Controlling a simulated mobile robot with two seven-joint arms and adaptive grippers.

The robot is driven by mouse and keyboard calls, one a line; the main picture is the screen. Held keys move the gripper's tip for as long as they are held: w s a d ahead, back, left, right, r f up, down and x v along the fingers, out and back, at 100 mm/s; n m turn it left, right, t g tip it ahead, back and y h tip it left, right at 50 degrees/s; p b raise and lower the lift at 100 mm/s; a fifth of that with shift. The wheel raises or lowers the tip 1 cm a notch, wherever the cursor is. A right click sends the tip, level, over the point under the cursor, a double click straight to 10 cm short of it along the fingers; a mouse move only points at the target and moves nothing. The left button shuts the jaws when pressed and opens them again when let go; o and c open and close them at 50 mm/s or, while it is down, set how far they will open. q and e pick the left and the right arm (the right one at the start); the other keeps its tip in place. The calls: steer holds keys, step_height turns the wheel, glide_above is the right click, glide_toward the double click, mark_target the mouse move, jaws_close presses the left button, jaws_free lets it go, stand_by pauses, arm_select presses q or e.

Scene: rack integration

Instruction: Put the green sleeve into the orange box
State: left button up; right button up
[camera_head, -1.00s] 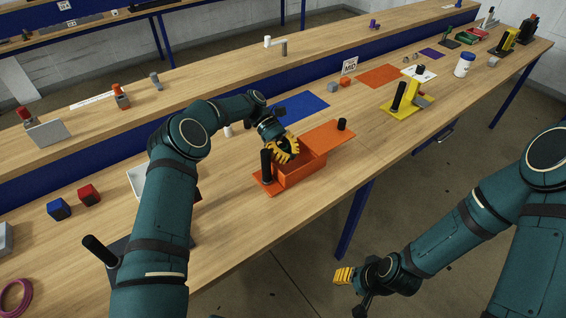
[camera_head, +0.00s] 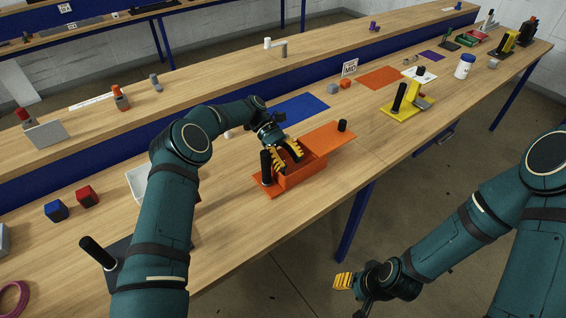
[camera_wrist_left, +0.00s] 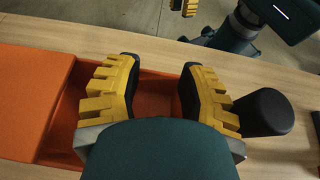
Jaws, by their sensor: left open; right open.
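The orange box (camera_head: 311,172) stands on the near bench, with an orange panel (camera_head: 328,138) beside it and a black post (camera_head: 266,166) at its left end. My left gripper (camera_head: 291,153) is open at the box's mouth, its yellow fingers pointing down into it. In the left wrist view the fingers (camera_wrist_left: 158,90) stand apart with the orange box floor (camera_wrist_left: 158,98) between them. No green sleeve shows between the fingers or in the visible part of the box; the gripper hides some of the inside. My right gripper (camera_head: 343,281) is open and empty in front of the bench.
A black post (camera_wrist_left: 264,112) is close to the left fingers. A blue mat (camera_head: 303,107) lies behind the box. A yellow stand (camera_head: 408,104) is to the right, red and blue cubes (camera_head: 87,196) to the left. Bench around the box's front is clear.

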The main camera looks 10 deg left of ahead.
arm_select(q)
step_height(320, 180, up, 10)
stand_by(0.5)
stand_by(0.3)
